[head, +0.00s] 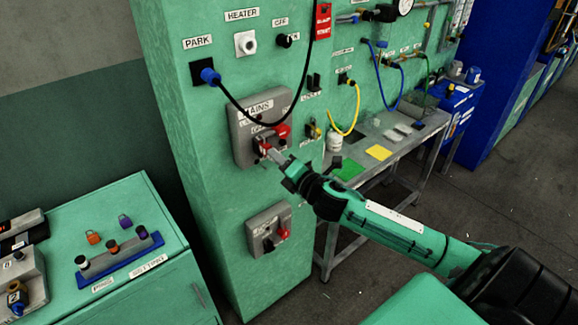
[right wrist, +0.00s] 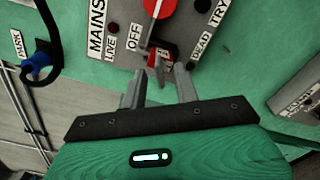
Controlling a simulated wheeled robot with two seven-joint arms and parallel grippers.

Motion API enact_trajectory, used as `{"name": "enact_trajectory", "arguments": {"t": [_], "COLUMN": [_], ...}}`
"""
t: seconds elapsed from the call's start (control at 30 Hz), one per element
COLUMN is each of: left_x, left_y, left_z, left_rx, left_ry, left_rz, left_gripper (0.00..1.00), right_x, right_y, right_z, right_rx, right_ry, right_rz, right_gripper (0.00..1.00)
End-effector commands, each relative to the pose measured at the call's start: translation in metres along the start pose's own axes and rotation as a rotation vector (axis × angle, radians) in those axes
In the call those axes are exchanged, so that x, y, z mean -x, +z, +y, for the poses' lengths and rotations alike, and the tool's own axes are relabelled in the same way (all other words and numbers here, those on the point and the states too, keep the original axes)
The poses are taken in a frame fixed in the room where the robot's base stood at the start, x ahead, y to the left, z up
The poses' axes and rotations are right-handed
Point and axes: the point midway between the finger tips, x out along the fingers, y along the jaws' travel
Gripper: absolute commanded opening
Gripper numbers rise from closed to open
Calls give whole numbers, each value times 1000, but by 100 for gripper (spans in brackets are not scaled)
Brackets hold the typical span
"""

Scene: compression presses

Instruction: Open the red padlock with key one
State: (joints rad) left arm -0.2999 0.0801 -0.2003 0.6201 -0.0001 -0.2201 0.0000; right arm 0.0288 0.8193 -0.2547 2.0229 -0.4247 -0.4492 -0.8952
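The red padlock (right wrist: 168,57) hangs at the red-handled MAINS switch on its grey box; in the head view the padlock (head: 263,146) is partly hidden by my right gripper (head: 272,154). In the right wrist view, the two fingers of my right gripper (right wrist: 160,84) stand apart, just short of the padlock. A thin grey metal piece (right wrist: 158,68), perhaps key one, shows between the fingertips at the padlock, with gaps to both fingers. I cannot tell whether it is in the lock. My left gripper is not in view.
A black cable with a blue plug (head: 210,76) loops beside the MAINS box. A second grey switch box (head: 267,244) is below. A blue tray (head: 120,260) and loose padlocks are on the left cabinet; a workbench (head: 425,128) stands behind my right arm.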

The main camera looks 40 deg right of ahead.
Motion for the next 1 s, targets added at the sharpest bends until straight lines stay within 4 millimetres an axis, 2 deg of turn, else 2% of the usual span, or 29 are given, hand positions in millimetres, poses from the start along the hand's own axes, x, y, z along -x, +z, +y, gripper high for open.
{"name": "enact_trajectory", "arguments": {"t": [0.17,0.43,1.0], "left_x": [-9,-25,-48], "left_y": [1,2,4], "left_z": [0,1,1], "left_rx": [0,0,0], "left_ry": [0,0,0], "left_rz": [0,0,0], "left_gripper": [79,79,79], "right_x": [16,53,116], "right_y": [-2,-3,-2], "right_z": [-3,-4,-2], "right_rx": [1,2,0], "right_ry": [-1,-1,-1], "right_rz": [2,3,1], "right_gripper": [31,31,31]}}
